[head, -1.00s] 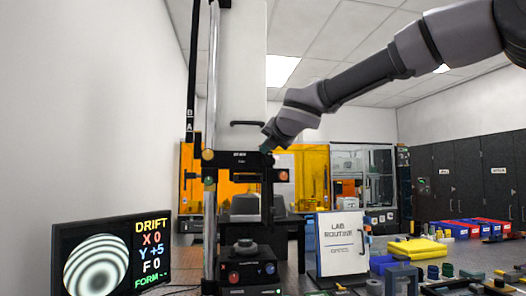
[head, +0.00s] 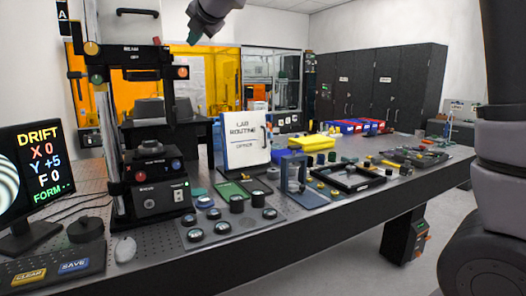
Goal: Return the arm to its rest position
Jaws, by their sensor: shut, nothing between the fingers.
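My gripper (head: 192,37) hangs at the top of the head view, right of the interferometer's upper part and in front of the orange enclosure. Only its dark lower end shows, small against the background; it is shut and holds nothing. The wrist link above it (head: 216,12) is cut off by the top edge. A large dark part of my arm fills the right edge. The interferometer (head: 151,165) stands on the bench at the left, with an orange knob and a green knob on its column. The arm is apart from it.
A monitor (head: 38,170) reads DRIFT X 0, Y +5, F 0, FORM --. CLEAR and SAVE keys (head: 74,265) lie before it. A tray of round optics (head: 228,222), a LAB ROUTINE board (head: 245,142) and a black frame (head: 350,178) occupy the perforated bench (head: 300,222). Floor is open at right.

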